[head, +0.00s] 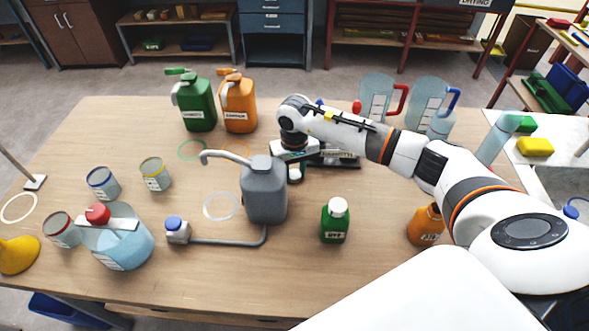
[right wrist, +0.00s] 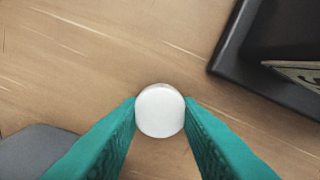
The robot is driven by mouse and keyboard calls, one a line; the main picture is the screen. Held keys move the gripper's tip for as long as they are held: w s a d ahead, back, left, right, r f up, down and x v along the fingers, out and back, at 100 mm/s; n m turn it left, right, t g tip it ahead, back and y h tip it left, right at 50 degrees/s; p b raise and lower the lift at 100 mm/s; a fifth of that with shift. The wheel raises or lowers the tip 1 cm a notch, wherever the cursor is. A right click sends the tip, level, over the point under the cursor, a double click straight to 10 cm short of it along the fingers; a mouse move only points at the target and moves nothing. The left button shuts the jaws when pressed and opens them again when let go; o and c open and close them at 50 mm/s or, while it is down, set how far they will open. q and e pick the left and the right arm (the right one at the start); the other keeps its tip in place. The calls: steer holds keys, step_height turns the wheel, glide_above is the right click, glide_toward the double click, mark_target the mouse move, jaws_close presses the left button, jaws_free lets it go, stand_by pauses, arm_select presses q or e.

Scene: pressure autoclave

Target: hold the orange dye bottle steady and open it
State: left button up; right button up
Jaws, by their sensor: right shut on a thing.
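The orange dye bottle (head: 426,227) stands at the right of the table, partly hidden by my right arm. No white cap shows on its visible part, though its top edge is close to my arm. My right gripper (head: 295,175) is well to the left of it, behind the grey can, pointing down. In the right wrist view its teal fingers (right wrist: 160,115) are shut on a round white cap (right wrist: 160,110), with bare wood around it. My left gripper is not in view.
The grey can (head: 265,190) stands just in front of my right gripper. A dark tray (head: 338,159) lies right beside it. A green dye bottle (head: 335,220) with a white cap stands nearer. Green (head: 196,105) and orange (head: 238,105) canisters stand behind. The table's front middle is clear.

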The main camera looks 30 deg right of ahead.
steer(key=o, duration=1.1)
